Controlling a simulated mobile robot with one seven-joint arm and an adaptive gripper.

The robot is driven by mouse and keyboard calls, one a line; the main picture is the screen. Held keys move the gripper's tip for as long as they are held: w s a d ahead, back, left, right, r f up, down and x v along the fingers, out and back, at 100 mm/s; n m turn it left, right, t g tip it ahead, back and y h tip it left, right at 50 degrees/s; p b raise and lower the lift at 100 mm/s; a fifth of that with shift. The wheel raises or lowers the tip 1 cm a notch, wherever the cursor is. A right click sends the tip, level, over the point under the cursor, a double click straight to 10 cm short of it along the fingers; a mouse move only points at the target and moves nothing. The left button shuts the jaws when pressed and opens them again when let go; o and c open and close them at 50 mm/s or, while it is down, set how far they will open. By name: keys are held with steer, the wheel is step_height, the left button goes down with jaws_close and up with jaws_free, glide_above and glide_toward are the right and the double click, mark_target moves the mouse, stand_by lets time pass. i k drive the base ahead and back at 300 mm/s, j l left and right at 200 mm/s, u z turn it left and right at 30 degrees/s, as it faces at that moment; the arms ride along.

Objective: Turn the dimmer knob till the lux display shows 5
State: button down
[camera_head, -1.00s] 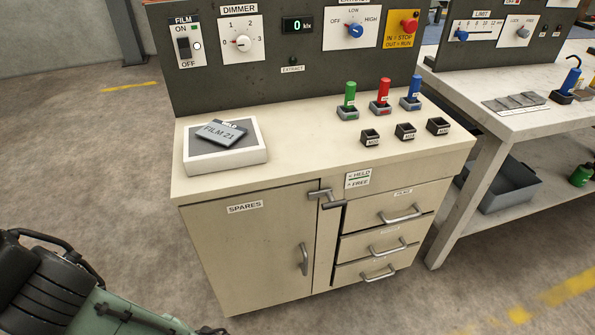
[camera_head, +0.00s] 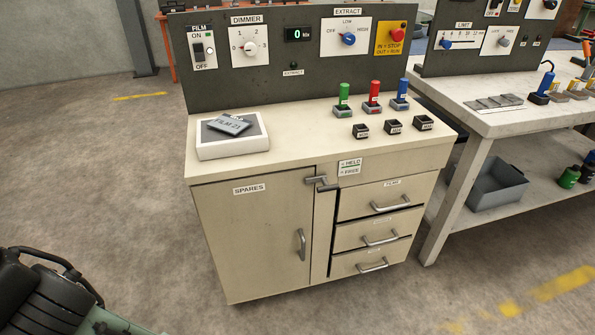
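The dimmer knob (camera_head: 250,48) is a white knob on a white plate marked DIMMER, with a scale from 0 to 3. Its red pointer is on the left side, toward 0. The lux display (camera_head: 299,34), a small black window to the right of the dimmer plate, shows a green 0 with "klx" beside it. Both are on the dark upright panel (camera_head: 300,84) at the back of the cabinet. My gripper is not seen. Only a black and green part of my own body shows at the lower left, far from the knob.
The FILM switch (camera_head: 199,48) is left of the dimmer. The EXTRACT knob (camera_head: 348,39) and red stop button (camera_head: 397,34) are to its right. A white box with a grey FILM plate (camera_head: 230,124) lies below the dimmer. Floor left of the cabinet is clear.

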mark_target(250, 47)
steer(key=i+l, duration=0.25)
steer(key=i, duration=0.25)
steer(key=i+l, duration=0.2)
steer(key=i, duration=0.25)
